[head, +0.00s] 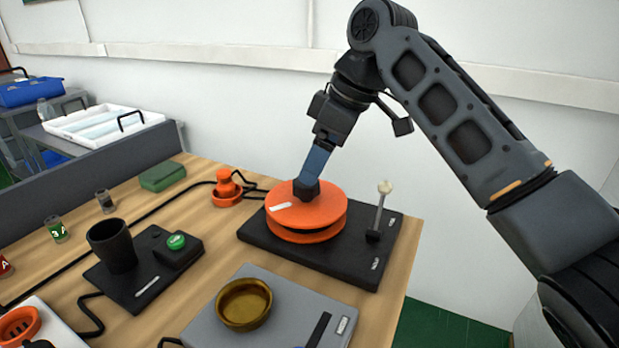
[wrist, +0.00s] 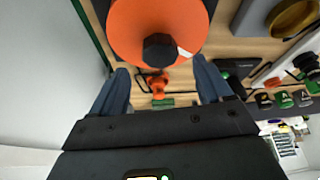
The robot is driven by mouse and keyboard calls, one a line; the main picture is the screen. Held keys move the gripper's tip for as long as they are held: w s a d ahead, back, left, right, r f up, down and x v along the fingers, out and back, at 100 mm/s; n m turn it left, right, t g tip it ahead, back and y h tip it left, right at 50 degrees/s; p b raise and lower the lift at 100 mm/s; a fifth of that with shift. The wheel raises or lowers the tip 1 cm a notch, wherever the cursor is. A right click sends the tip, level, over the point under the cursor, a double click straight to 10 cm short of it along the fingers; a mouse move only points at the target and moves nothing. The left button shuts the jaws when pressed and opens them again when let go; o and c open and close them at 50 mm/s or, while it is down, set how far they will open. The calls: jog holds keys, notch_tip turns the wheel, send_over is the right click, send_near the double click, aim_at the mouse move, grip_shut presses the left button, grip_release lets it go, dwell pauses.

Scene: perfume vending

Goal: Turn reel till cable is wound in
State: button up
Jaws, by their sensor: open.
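The orange reel (head: 318,217) lies flat on a black base plate (head: 335,258) near the table's right end. A dark knob (wrist: 160,50) stands up from its top face, and a white mark shows on the reel (wrist: 150,22) beside the knob. My gripper (head: 310,180) points down at the knob from above. In the wrist view, my gripper (wrist: 160,68) is open, with its blue fingers apart and the knob between or just beyond their tips; I cannot tell if they touch it. A black cable (head: 256,189) runs near the reel from an orange plug-like piece (head: 226,184).
A lever with a cream knob (head: 385,187) stands on the base plate right of the reel. A grey box with a brass bowl (head: 244,304) is in front. A black cup (head: 112,246), a green button (head: 176,242) and a green block (head: 161,176) are to the left.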

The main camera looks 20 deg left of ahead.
aim_at(306, 199)
jog(key=shift+x, duration=2.3)
grip_shut()
jog(key=shift+a+r, duration=0.1)
